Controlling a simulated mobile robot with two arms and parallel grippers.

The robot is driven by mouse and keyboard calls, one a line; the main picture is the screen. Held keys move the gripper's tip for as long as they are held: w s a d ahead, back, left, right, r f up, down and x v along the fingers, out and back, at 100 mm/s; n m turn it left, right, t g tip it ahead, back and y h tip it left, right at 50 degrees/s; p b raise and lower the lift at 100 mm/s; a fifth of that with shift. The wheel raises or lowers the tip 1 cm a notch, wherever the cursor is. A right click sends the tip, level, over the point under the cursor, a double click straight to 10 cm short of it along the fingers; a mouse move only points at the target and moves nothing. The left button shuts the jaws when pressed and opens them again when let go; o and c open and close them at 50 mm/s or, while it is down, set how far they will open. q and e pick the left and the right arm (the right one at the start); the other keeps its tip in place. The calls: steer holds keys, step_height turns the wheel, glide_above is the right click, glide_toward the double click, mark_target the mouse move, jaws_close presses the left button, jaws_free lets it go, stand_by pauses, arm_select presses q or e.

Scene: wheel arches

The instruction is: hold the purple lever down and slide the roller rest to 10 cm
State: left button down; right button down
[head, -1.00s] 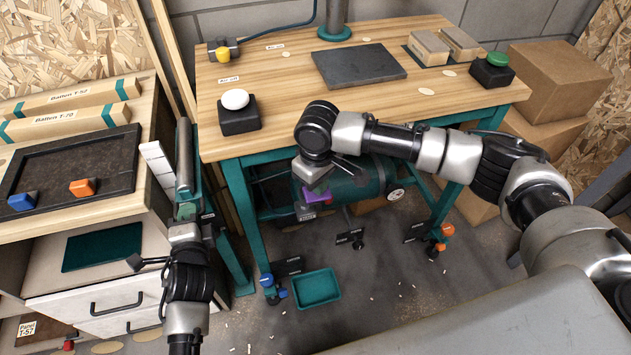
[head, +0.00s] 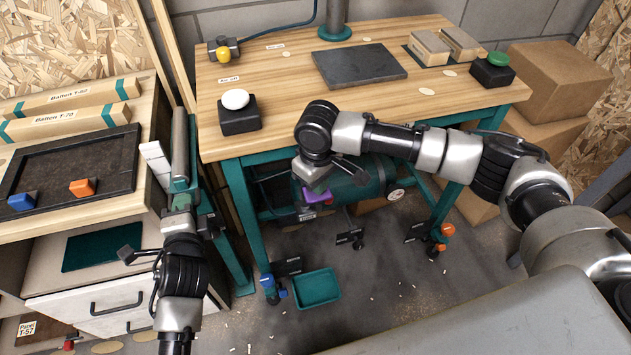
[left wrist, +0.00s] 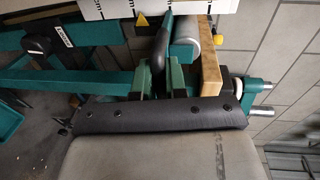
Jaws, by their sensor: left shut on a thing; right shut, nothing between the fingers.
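The purple lever (head: 318,197) is under the workbench. My right gripper (head: 312,180) is shut and empty, directly at the lever and covering part of it; I cannot tell how far down the lever is. The roller rest (head: 180,140), a grey roller on a green mount, stands between the left cabinet and the bench. My left gripper (head: 179,203) is shut on the roller rest at its near end. In the left wrist view the roller (left wrist: 186,38) lies beyond a black curved handle (left wrist: 159,48). A white scale (left wrist: 105,9) with a yellow pointer (left wrist: 141,20) is beside it; its numbers are unreadable.
The wooden workbench (head: 290,105) carries buttons, a dark plate and blocks. A green tray (head: 317,287) lies on the floor below. The left cabinet (head: 75,225) stands close to my left arm. A green tank (head: 350,180) is behind my right gripper.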

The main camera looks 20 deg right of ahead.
arm_select(q)
steer(key=shift+w+a+r, duration=0.1)
steer(key=shift+r, duration=2.05)
arm_select(e)
steer(key=shift+s+f, duration=0.1)
arm_select(q)
steer(key=shift+f, duration=0.15)
arm_select(e)
step_height(320, 180, up, 7)
arm_select(q)
steer(key=c, duration=0.9)
jaws_free()
steer(key=shift+f, duration=0.15)
steer(key=shift+s+r, duration=0.2)
steer(key=shift+s, duration=1)
steer(key=shift+s+r, duration=0.15)
steer(key=shift+s, duration=1)
steer(key=shift+s+r, duration=0.2)
steer(key=shift+s, duration=1)
